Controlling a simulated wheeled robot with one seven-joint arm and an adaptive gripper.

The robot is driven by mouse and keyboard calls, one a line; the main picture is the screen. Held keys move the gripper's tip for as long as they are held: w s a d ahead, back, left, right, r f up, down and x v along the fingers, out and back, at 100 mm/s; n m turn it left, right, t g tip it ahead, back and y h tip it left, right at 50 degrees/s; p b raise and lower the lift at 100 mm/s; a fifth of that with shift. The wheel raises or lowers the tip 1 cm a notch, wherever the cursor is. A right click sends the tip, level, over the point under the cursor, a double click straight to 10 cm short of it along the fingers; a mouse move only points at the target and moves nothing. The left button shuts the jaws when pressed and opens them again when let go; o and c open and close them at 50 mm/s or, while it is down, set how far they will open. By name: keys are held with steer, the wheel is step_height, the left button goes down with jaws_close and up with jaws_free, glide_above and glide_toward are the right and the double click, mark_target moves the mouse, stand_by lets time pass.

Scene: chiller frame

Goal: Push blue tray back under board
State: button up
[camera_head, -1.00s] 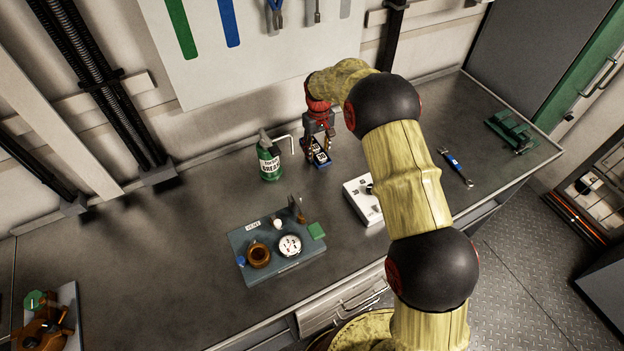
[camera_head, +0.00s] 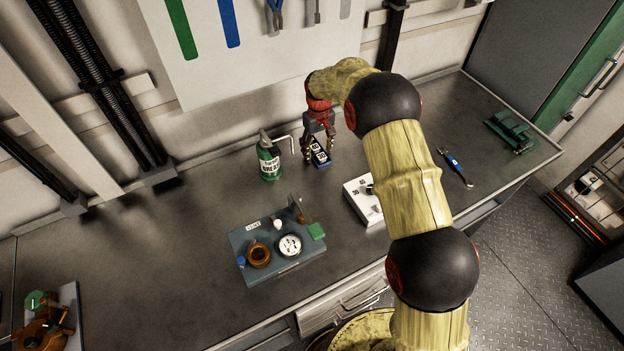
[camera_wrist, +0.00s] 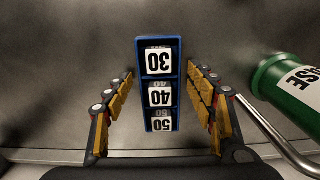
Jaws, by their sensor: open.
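The blue tray (camera_head: 324,164) stands on the grey bench, below and in front of the white tool board (camera_head: 245,40) on the wall. In the wrist view the narrow tray (camera_wrist: 159,40) holds a row of white-faced blocks marked 30, 40 and 50. My gripper (camera_head: 319,149) points down over the tray. In the wrist view its open fingers (camera_wrist: 159,74) lie one on each side of the tray, with a visible gap on both sides. My gripper partly hides the tray's wall-side end in the head view.
A green grease bottle (camera_head: 270,162) with a bent metal spout stands close left of my gripper. A white box (camera_head: 360,202) is to the front right, and a grey-blue gauge plate (camera_head: 280,265) to the front left. Clear bench lies behind, towards the wall.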

steer(key=shift+s+d+r+p, duration=0.2)
steer(key=shift+s+r+p, duration=0.3)
steer(key=shift+r, duration=0.45)
steer(key=shift+s+d+r+p, duration=0.15)
steer(key=shift+s+r+p, duration=0.25)
steer(key=shift+r, duration=0.55)
steer(key=shift+s+d+r+p, duration=0.2)
steer(key=shift+s+r+p, duration=0.3)
steer(key=shift+r, duration=0.45)
steer(key=shift+w, duration=0.1)
steer(key=shift+m+g, duration=0.5)
steer(key=shift+m, duration=0.1)
steer(key=s, duration=0.2)
steer(key=s+f, duration=0.2)
steer(key=s, duration=0.1)
steer(key=shift+s+d, duration=0.3)
steer(key=shift+d, duration=0.1)
steer(key=s+d+r+m+t+b, duration=0.1)
steer(key=s+d+r+t+b, duration=0.1)
steer(key=s+r, duration=0.6)
steer(key=s+d+r+m+t+b, duration=0.1)
steer(key=s+d+r+t+b, duration=0.1)
steer(key=s+r, duration=0.6)
steer(key=s+d+r+m+t+b, duration=0.1)
steer(key=s+d+r, duration=0.3)
steer(key=s, duration=1.4)
steer(key=shift+s+d+r+t+b, duration=0.2)
steer(key=shift+r+t+b, duration=0.5)
steer(key=shift+r, duration=1.3)
